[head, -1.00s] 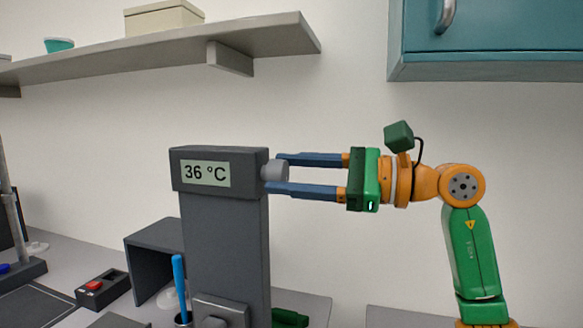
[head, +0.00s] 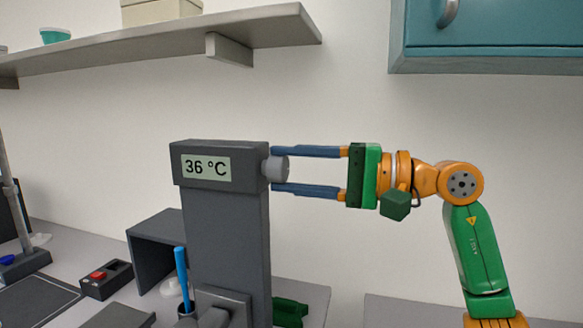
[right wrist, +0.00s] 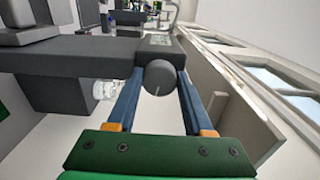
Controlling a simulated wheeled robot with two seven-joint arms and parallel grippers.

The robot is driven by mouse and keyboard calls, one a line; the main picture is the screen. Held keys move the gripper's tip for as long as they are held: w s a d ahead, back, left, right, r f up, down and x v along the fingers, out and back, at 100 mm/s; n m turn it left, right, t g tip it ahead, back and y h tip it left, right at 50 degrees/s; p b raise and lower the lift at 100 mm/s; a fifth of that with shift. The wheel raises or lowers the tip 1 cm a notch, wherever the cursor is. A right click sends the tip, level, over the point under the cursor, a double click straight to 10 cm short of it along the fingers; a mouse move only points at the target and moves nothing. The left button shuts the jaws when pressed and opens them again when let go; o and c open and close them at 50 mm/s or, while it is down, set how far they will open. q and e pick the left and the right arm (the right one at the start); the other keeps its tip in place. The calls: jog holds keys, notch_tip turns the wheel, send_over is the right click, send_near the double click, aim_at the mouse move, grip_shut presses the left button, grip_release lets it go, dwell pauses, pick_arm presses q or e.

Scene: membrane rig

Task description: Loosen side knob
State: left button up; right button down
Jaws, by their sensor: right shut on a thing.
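The side knob (head: 277,169) is a grey cylinder on the right side of the head of a dark grey column (head: 228,240). My right gripper (head: 279,170) has its two blue fingers around the knob, one above and one below in the head view, and is shut on it. In the right wrist view the knob (right wrist: 159,77) sits between the fingertips, with a thin light mark on its round face. The display (head: 206,167) on the column head reads 36 °C. My left gripper is not in view.
A wall shelf (head: 150,48) hangs at upper left and a teal cabinet (head: 500,35) at upper right. A box with a red button (head: 98,274), a blue stick (head: 181,275) and a dark green object (head: 290,311) are near the column's lower part. The wall behind my right arm is bare.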

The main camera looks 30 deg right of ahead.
jog(key=shift+n, duration=1.1)
jog(key=shift+c, duration=1.5)
grip_release()
jog(key=shift+w, duration=0.1)
jog(key=b+v, duration=0.2)
jog(key=v, duration=0.5)
